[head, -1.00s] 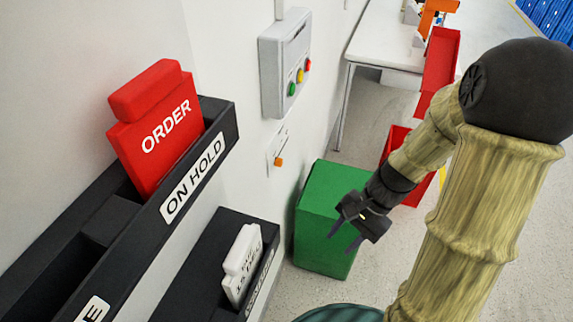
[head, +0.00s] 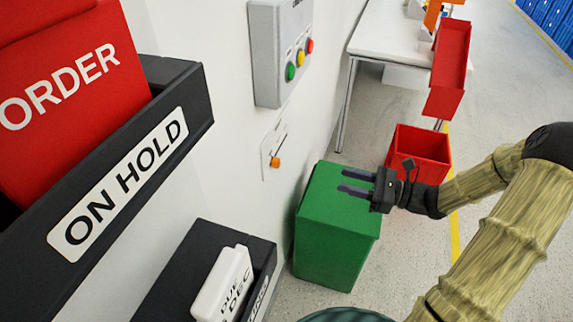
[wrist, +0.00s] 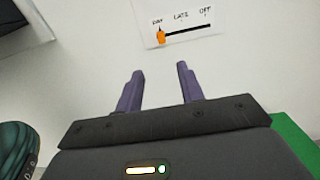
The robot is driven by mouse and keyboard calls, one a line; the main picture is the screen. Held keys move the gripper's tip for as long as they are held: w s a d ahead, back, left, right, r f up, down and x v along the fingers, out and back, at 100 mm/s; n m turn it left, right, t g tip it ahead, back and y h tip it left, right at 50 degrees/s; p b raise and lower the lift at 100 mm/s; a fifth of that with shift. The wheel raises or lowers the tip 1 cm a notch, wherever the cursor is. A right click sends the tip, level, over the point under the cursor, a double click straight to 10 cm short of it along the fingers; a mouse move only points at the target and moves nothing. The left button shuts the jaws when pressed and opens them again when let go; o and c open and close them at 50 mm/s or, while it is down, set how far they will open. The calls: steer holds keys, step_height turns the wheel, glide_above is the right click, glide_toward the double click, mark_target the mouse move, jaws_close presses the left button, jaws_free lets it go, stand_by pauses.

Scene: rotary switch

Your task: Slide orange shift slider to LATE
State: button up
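The orange shift slider (wrist: 160,37) sits at the left end of a dark slot on a white plate (wrist: 188,40) on the wall. The label over it looks like "DAY"; "LATE" is at the middle and "OFF" at the right end. In the head view the slider (head: 275,161) is at the lower end of the plate (head: 267,150). My gripper (head: 341,180) is open and empty, its fingers apart and pointing at the wall. It is away from the slider, to its right in the head view; in the wrist view the fingertips (wrist: 160,70) are below it.
A green box (head: 335,235) stands on the floor below my gripper. A grey button box (head: 280,50) is on the wall above the plate. Black racks (head: 170,150) stick out at left. A red bin (head: 420,150) and a white table (head: 390,35) are farther back.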

mark_target(276, 162)
steer(key=x, duration=1.7)
steer(key=shift+b, duration=0.4)
steer(key=shift+w+f, duration=0.1)
steer(key=shift+w, duration=0.05)
jaws_close()
